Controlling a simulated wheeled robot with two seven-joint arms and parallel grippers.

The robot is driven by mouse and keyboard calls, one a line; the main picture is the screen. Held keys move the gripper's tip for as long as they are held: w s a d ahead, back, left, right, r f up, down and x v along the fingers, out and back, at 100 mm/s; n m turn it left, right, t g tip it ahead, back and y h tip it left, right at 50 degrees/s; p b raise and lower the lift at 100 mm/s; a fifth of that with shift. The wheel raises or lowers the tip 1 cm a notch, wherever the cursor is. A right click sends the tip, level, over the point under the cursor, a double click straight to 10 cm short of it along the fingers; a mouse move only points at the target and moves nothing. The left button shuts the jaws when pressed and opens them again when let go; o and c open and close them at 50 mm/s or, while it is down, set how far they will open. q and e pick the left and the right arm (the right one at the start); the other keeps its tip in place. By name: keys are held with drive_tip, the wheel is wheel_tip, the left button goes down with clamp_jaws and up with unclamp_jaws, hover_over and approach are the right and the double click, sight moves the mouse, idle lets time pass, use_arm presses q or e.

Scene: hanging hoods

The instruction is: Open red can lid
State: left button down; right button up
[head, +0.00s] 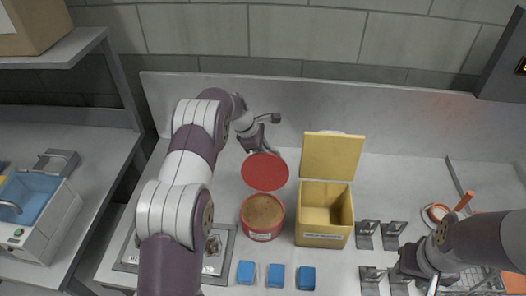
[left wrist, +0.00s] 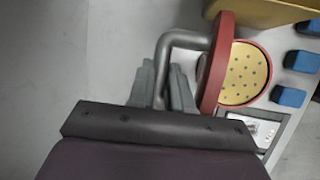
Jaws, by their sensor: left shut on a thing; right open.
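The red can (head: 262,225) stands on the counter with a tan, speckled inside facing up. Its red lid (head: 265,171) is tilted up, nearly upright, at the can's back rim. In the left wrist view the lid (left wrist: 217,62) is seen edge-on beside the can's open mouth (left wrist: 246,75). A grey bent handle (left wrist: 180,38) sticks out from the lid. My left gripper (left wrist: 167,88) is shut on this handle; in the head view it is behind the lid and partly hidden. My right gripper (head: 410,268) is open, low at the right, away from the can.
A yellow box (head: 323,236) with its lid (head: 333,156) up stands close to the can's right. Several blue blocks (head: 277,275) lie in front. Metal brackets (head: 367,233) stand right of the box. A metal tray (head: 222,262) lies at left. The counter behind the can is bare.

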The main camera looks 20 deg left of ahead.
use_arm(q)
drive_tip(key=shift+w+a+r, duration=0.15)
drive_tip(key=shift+w+r, duration=0.2)
use_arm(e)
drive_tip(key=shift+s, duration=0.1)
use_arm(q)
drive_tip(key=c, duration=1.1)
unclamp_jaws()
drive_tip(key=shift+w+f, duration=0.1)
drive_tip(key=shift+o, duration=0.2)
drive_tip(key=shift+w+f, duration=0.15)
drive_tip(key=shift+f, duration=0.15)
use_arm(e)
drive_tip(key=shift+w+f, duration=0.1)
drive_tip(key=shift+w, duration=0.3)
use_arm(q)
drive_tip(key=shift+f, duration=0.1)
use_arm(e)
drive_tip(key=shift+f, duration=0.1)
